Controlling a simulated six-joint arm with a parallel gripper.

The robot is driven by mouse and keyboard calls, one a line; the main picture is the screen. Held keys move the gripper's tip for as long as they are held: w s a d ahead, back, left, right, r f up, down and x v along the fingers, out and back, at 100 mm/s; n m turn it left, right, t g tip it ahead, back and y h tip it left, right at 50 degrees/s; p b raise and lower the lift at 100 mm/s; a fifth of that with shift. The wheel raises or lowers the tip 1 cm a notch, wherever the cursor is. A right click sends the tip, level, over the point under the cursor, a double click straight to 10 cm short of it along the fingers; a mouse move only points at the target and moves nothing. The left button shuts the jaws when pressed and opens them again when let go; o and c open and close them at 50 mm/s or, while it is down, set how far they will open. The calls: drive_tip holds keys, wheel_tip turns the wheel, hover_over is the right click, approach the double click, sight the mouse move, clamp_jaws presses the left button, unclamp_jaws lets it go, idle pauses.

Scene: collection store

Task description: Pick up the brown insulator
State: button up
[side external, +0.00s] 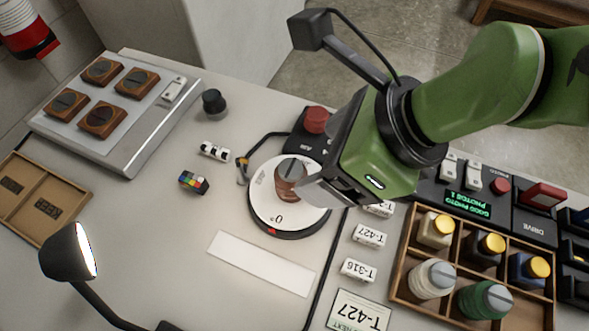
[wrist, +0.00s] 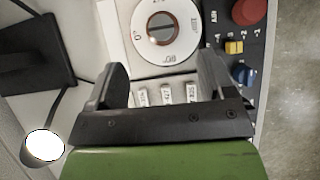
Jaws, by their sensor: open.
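The brown insulator (side external: 289,178) stands upright on a white round turntable (side external: 262,212), its slotted grey top facing up. In the wrist view the insulator (wrist: 161,29) sits at the middle of the turntable (wrist: 184,48), beyond my fingertips and roughly centred between them. My gripper (side external: 328,192) is open and empty, just right of the insulator in the side view. It partly hides the turntable's right side there. In the wrist view my gripper (wrist: 163,75) shows both fingers wide apart, with nothing between them touching.
A wooden crate (side external: 399,287) holds several insulators at the lower right. Small white labels (side external: 368,235) lie beside the turntable. A red button (side external: 316,119) stands behind it. A grey tray with brown wooden blocks (side external: 66,104) is at left, a lamp (side external: 70,252) in front.

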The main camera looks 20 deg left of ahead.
sight(298, 170)
drive_tip(key=shift+x, duration=4.35)
drive_tip(key=shift+w, duration=0.15)
drive_tip(key=shift+r, duration=0.1)
drive_tip(key=c, duration=1.1)
wheel_tip(298, 170, up, 9)
drive_tip(key=shift+r, duration=0.5)
drive_tip(key=shift+w, duration=0.1)
